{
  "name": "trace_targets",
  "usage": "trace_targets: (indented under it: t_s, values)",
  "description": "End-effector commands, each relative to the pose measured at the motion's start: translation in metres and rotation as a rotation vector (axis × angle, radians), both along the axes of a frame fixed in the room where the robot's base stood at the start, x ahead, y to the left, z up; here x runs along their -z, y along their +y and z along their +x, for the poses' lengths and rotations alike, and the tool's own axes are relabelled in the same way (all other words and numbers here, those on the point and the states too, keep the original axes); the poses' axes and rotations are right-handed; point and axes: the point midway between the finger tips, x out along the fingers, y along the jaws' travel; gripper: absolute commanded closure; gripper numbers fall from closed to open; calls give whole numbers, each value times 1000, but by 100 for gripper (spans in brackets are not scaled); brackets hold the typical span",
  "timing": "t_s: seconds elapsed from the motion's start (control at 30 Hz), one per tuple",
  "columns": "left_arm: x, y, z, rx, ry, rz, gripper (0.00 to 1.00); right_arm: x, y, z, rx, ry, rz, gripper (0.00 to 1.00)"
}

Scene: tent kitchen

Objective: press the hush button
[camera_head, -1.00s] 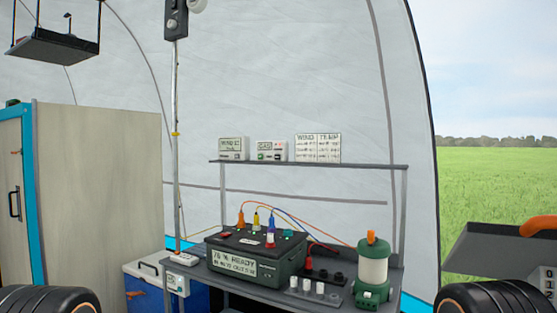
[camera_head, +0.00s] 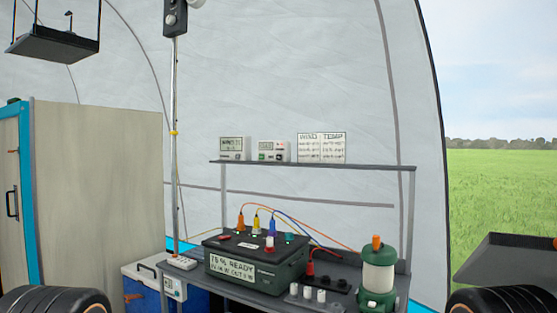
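No button can be read as a hush button at this distance. On the back shelf (camera_head: 330,164) stands a small white unit (camera_head: 271,151) with a display and small coloured controls, one of them green. Left of it is another white display unit (camera_head: 234,149). A dark box (camera_head: 174,18) with a round part is fixed high on the pole, cut off by the top edge. Neither of my grippers is in view, and nothing touches these units.
Below the shelf, a bench holds a dark green power box (camera_head: 255,268) with coloured plugs and cables, a power strip (camera_head: 182,262) and a green lantern (camera_head: 377,275). A wooden cabinet (camera_head: 100,190) stands left. A blue cooler (camera_head: 145,290) sits beside the bench. A dark tray (camera_head: 505,262) is at right.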

Motion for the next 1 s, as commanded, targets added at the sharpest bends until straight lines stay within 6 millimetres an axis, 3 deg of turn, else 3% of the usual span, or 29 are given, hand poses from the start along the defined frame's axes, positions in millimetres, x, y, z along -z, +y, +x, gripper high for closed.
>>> trace_targets:
  t_s: [0.3,1.0]
  values:
    - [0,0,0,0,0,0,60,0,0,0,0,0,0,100]
    - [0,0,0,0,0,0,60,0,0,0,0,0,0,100]
